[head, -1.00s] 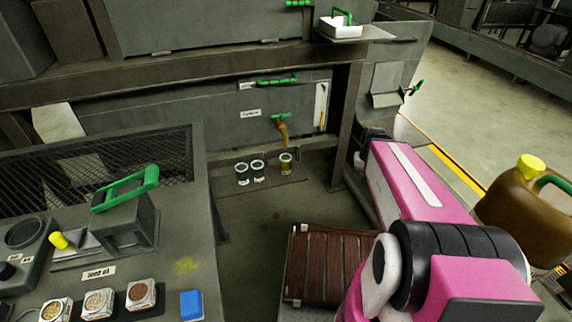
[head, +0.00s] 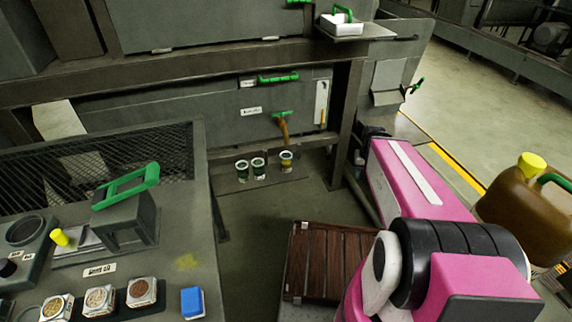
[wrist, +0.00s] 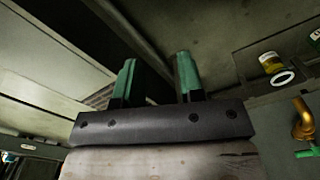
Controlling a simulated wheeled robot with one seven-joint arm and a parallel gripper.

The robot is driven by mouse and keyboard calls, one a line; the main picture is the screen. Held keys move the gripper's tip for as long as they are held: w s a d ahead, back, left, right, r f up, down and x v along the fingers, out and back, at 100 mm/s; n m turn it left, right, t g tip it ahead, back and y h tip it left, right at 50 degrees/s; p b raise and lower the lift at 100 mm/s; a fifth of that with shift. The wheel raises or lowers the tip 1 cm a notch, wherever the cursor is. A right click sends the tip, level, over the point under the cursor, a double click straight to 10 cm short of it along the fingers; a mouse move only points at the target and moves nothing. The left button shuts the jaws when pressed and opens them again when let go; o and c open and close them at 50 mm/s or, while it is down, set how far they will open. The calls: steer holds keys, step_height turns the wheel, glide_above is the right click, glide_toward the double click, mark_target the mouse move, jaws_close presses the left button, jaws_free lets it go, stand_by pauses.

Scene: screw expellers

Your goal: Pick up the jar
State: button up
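Three small glass jars stand on a low ledge under the machine in the head view: a left one (head: 242,171), a middle one (head: 258,168), and one with yellowish contents (head: 286,161) below the brown tap spout (head: 283,128). In the wrist view, the yellowish jar (wrist: 271,64) shows at the upper right, with part of another at the edge. My gripper (wrist: 157,76) has two green fingers, apart with nothing between them. It is well to the left of the jars in that view. In the head view my pink arm hides it.
A wooden slatted crate (head: 328,262) stands on the floor in front of the ledge. A bench (head: 185,240) with sample tins and a blue block (head: 192,303) is at the left. A brown jug (head: 525,210) is at the right. Floor between bench and crate is clear.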

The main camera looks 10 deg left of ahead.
steer(key=o, duration=0.9)
steer(key=shift+m+y, duration=0.6)
steer(key=shift+y, duration=0.1)
steer(key=shift+w+a+f, duration=1.05)
steer(key=shift+a+f, duration=0.2)
steer(key=m+t+y, duration=0.3)
steer(key=m+y, duration=1.2)
steer(key=m, duration=0.3)
glide_toward(287, 161)
steer(key=f, duration=0.1)
steer(key=w+f, duration=0.1)
steer(key=f, duration=0.1)
steer(key=shift+w+d, duration=0.1)
steer(key=shift+d, duration=0.05)
steer(key=shift+w+f+m+t+y, duration=0.4)
steer(key=shift+w+m+y, duration=0.1)
steer(key=shift+m, duration=0.1)
steer(key=shift+x, duration=5.45)
